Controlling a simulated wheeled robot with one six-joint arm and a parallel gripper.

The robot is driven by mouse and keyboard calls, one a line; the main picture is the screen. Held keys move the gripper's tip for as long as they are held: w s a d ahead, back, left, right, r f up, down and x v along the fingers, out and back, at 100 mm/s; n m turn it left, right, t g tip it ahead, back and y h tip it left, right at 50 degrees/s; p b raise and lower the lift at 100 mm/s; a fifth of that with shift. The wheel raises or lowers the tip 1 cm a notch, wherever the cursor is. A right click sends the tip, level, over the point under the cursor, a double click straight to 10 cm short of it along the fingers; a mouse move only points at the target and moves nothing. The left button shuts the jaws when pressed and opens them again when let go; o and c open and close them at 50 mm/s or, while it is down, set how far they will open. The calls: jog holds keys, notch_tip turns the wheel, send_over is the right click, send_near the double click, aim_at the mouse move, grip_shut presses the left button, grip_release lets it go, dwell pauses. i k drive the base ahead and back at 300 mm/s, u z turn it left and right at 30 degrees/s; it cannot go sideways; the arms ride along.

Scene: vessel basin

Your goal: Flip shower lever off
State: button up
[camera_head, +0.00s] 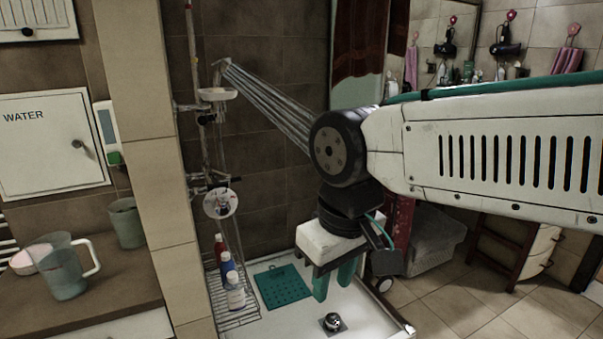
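The shower head (222,66) hangs on a rail at the tiled wall, and streams of water (268,103) run from it down to the right, passing behind my arm. Below it, a round pale fitting with a dark centre (220,203) sits at the wall among the pipes; it appears to be the shower control. The lever's exact position is too small to tell. My gripper (335,283) points down over the shower tray, to the right of and lower in the picture than the fitting. Its two teal fingers are apart, with nothing visible between them.
A wire rack (236,318) with several bottles stands below the fitting. A teal mat (282,286) and a drain (333,323) lie in the white tray. A tiled pillar (165,150) stands left of the shower. A counter (120,293) holds a clear jug (64,270).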

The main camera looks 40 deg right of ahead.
aim_at(209, 171)
jog(key=u, duration=0.3)
jog(key=k, duration=0.2)
jog(key=z, duration=1.05)
jog(key=i, duration=1.15)
jog(key=u, duration=0.85)
jog(key=k, duration=0.5)
jog(key=z, duration=0.7)
jog(key=i, duration=0.4)
jog(key=u, duration=0.6)
